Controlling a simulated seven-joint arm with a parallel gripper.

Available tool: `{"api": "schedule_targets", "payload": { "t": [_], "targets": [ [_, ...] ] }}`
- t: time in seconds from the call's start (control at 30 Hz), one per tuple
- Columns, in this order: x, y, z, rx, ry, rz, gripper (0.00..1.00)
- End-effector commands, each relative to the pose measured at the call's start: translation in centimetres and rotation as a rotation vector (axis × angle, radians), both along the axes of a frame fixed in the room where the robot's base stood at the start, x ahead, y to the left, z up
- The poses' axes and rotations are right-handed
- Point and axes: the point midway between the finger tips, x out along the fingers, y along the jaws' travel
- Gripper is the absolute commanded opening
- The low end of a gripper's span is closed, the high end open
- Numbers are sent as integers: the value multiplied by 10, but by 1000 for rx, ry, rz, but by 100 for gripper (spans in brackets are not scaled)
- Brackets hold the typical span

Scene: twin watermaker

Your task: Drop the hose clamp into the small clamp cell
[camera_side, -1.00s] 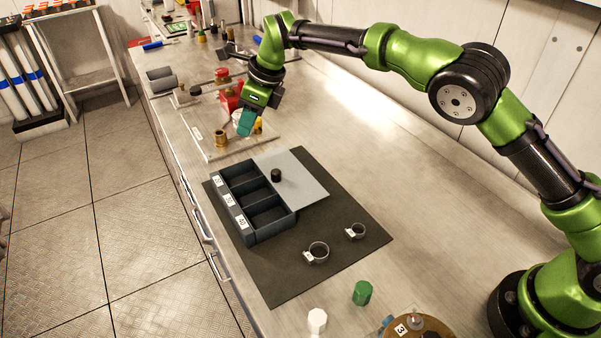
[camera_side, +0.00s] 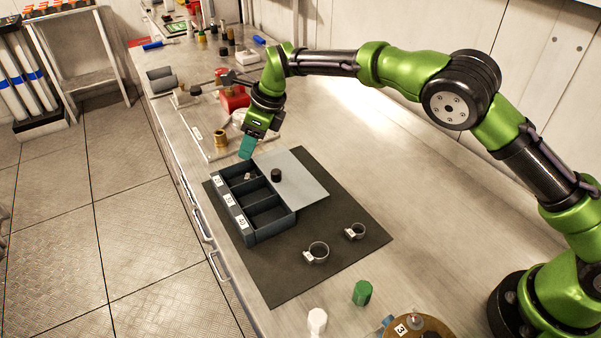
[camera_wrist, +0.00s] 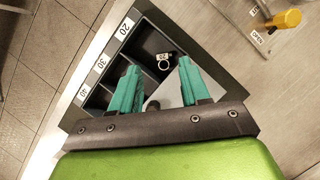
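A small hose clamp (camera_wrist: 164,64), a ring with a pale tag, shows inside the cell labelled 20 (camera_wrist: 148,38) in the wrist view. In the side view a small pale bit of the clamp (camera_side: 248,176) shows in the far cell of the dark box (camera_side: 247,226). Whether it rests flat on the cell floor is hard to tell. My gripper (camera_side: 246,148) is above the far end of the box, fingers down. In the wrist view its teal fingers (camera_wrist: 158,64) are spread apart with nothing gripped between them.
A grey lid plate (camera_side: 300,178) with a black knob lies right of the cells. Two other clamps, a larger one (camera_side: 318,252) and a smaller one (camera_side: 356,231), lie on the dark mat (camera_side: 290,280). Fittings and a red part (camera_side: 234,100) stand behind.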

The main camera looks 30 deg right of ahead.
Motion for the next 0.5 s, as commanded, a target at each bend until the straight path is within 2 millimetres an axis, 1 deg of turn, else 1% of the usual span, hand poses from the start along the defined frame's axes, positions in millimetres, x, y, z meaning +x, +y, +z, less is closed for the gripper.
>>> {"api": "schedule_targets", "payload": {
  "t": [0.33,0.43,0.5],
  "targets": [
    [0,0,2,1,-1,0,52],
    [-2,-2,10,1,-2,0,52],
    [-5,-5,20,2,-3,0,52]
  ]
}}
